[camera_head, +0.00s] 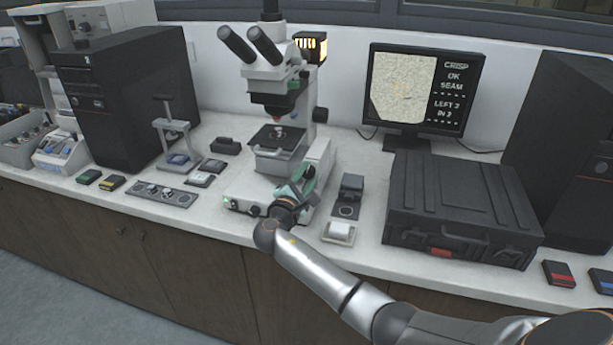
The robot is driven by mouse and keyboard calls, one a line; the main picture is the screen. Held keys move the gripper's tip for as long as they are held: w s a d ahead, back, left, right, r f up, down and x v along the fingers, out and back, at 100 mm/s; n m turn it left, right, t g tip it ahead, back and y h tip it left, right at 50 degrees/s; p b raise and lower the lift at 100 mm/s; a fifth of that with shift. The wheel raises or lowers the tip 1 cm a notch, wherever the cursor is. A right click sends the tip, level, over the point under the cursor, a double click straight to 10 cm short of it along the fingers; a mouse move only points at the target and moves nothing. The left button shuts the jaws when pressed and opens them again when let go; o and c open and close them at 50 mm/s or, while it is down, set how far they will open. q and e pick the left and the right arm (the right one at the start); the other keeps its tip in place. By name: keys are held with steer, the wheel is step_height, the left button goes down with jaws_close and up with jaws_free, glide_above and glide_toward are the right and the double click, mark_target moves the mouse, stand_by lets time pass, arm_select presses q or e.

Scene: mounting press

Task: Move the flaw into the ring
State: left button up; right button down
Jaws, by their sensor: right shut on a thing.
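The monitor (424,90) shows a speckled pale picture (403,88) with faint yellowish marks near its middle; I cannot tell flaw from ring there. My left gripper is out of view.
A black case (455,205) stands right of my right arm. A small black device (350,188) and a white-topped block (339,233) sit close to the wrist. A black computer tower (125,95) and small trays fill the left. The front bench edge is mostly clear.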

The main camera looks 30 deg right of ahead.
steer(key=shift+r+n+p, duration=0.1)
steer(key=shift+n+p, duration=1.1)
steer(key=shift+n, duration=0.7)
steer(key=shift+n+p, duration=0.3)
steer(key=shift+n, duration=0.7)
steer(key=shift+c, duration=2.4)
jaws_free()
